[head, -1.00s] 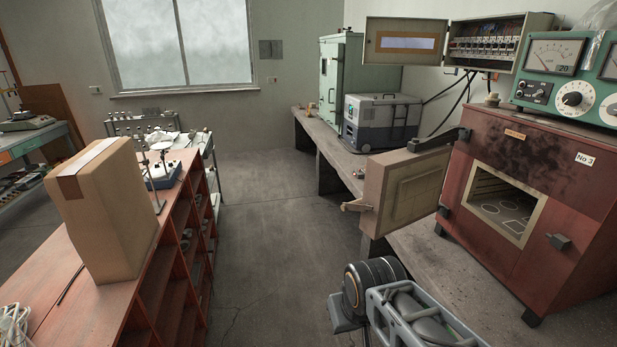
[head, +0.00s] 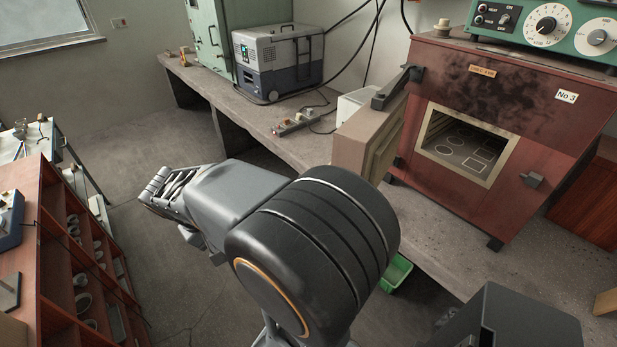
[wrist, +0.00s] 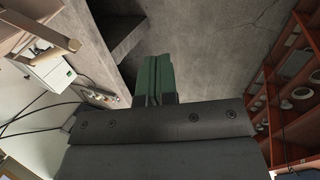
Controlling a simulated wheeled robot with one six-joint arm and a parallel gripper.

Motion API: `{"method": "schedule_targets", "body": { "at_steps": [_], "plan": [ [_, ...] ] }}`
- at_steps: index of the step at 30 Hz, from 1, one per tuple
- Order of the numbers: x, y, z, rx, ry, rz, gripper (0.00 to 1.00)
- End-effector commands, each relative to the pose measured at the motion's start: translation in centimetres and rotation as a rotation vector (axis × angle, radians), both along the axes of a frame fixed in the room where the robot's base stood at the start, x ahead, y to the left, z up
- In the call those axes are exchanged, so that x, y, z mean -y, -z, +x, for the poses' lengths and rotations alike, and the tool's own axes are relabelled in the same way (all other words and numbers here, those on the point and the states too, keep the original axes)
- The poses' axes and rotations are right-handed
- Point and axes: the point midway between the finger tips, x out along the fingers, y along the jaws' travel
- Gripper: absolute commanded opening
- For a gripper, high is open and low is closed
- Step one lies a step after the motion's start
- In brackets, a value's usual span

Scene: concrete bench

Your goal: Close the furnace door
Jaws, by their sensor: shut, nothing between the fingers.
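The red-brown furnace (head: 470,110) stands on the bench at the right of the head view, its square opening (head: 465,145) uncovered. Its beige door (head: 362,138) stands open, swung out from the left side of the front on a dark hinge arm (head: 392,88). My arm hides the door's lower part in the head view. In the wrist view a beige part with a bar, seemingly the door handle (wrist: 45,36), is at the top left. My gripper (wrist: 158,62) shows its green fingers together, empty, pointing over the floor and apart from that handle.
A white box (head: 352,106) and a power strip (head: 300,122) lie on the bench behind the door. A grey-blue cooler (head: 280,65) stands farther back. A red shelf unit (head: 70,250) is at the left. Open floor (head: 165,140) lies between shelf and bench.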

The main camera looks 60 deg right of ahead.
Motion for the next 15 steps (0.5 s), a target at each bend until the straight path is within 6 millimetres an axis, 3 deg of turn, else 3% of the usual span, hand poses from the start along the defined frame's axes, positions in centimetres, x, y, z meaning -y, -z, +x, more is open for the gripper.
{"method": "schedule_targets", "body": {
  "at_steps": [1,6,12,15],
  "plan": [
    [2.4,0.2,0.3,-0.096,0.068,-0.082,0.00],
    [9.6,0.3,1.2,-0.335,0.255,-0.406,0.00],
    [16.0,0.7,2.2,-0.499,0.378,-0.757,0.00],
    [18.0,1.0,2.6,-0.539,0.406,-0.888,0.00]
  ]
}}
